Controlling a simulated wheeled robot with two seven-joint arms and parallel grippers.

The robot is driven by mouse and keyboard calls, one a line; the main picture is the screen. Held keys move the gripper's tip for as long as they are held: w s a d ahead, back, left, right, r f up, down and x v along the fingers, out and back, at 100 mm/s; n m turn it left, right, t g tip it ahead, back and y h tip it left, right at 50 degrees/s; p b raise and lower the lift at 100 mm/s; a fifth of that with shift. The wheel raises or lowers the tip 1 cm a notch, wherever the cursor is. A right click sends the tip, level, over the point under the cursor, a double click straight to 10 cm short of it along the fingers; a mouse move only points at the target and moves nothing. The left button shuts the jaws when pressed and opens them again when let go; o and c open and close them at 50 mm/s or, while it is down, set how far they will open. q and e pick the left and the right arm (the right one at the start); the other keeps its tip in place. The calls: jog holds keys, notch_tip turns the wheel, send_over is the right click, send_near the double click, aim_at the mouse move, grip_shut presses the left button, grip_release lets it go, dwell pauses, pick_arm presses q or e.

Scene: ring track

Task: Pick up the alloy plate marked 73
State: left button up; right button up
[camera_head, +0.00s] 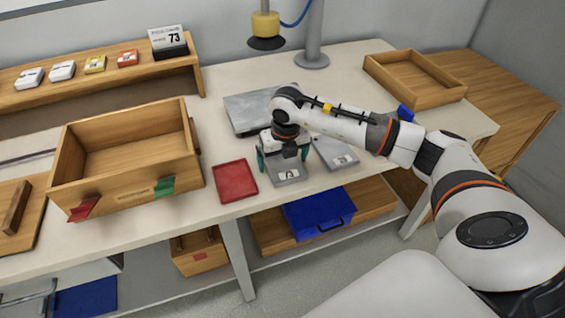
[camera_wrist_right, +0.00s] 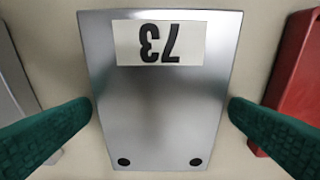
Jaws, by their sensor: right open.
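The alloy plate marked 73 (camera_wrist_right: 160,110) lies flat on the table, a silver plate with a white label and two dark holes. In the head view this plate (camera_head: 287,178) sits under my right gripper (camera_head: 283,157), and its label is too small to read there. In the right wrist view my right gripper (camera_wrist_right: 161,106) is open, with one green finger on each side of the plate and its tips close to the plate's edges. I cannot tell whether they touch it. My left gripper is not in view.
Another grey plate (camera_head: 343,155) lies just right of it. A large grey slab (camera_head: 240,112) is behind, and a red tray (camera_head: 235,181) is close on the left. A wooden bin (camera_head: 120,185) stands farther left. A sign reading 73 (camera_head: 168,41) stands on the shelf.

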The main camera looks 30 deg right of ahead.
jog(key=shift+r, duration=0.1)
jog(key=c, duration=1.3)
